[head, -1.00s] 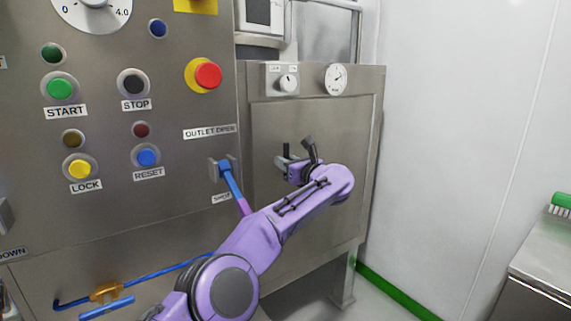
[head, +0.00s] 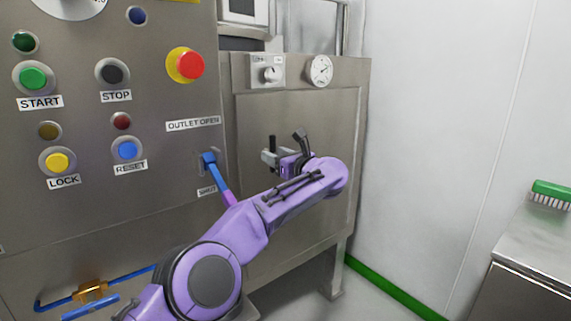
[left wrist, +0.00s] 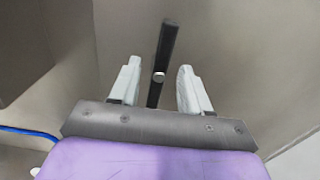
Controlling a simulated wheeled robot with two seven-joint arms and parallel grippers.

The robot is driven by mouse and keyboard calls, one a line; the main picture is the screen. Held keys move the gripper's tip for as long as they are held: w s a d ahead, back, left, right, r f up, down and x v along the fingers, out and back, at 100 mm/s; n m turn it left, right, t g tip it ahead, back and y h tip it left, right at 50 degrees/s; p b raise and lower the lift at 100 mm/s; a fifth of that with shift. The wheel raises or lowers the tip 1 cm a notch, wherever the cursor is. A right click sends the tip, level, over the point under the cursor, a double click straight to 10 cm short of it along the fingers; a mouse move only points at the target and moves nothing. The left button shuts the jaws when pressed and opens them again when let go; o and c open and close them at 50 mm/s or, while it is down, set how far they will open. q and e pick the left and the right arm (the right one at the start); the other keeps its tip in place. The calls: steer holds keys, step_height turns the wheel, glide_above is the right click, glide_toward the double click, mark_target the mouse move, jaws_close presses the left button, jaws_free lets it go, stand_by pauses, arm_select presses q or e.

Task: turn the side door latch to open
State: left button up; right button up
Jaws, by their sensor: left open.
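The side door (head: 325,115) is a grey steel panel to the right of the control panel, and it looks closed. Its latch is a black bar with a silver pivot; in the left wrist view the latch (left wrist: 168,45) stands nearly upright, leaning slightly right at the top. In the head view only the upper part of the latch (head: 273,143) shows; the rest is hidden by my gripper. My left gripper (head: 283,158) is at the door, with its pale fingers apart. In the left wrist view the gripper (left wrist: 158,85) has one finger on each side of the latch, with visible gaps. My right gripper is not in view.
The control panel (head: 85,205) stands close on the left, with buttons and a blue outlet lever (head: 218,178) right beside my left arm. A knob box (head: 267,73) and a gauge (head: 320,70) sit above the door. A steel bench (head: 520,250) with a green brush (head: 551,193) is at right.

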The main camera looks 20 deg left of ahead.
arm_select(q)
steer(key=v, duration=0.8)
steer(key=shift+s+d, duration=0.15)
steer(key=shift+d, duration=0.1)
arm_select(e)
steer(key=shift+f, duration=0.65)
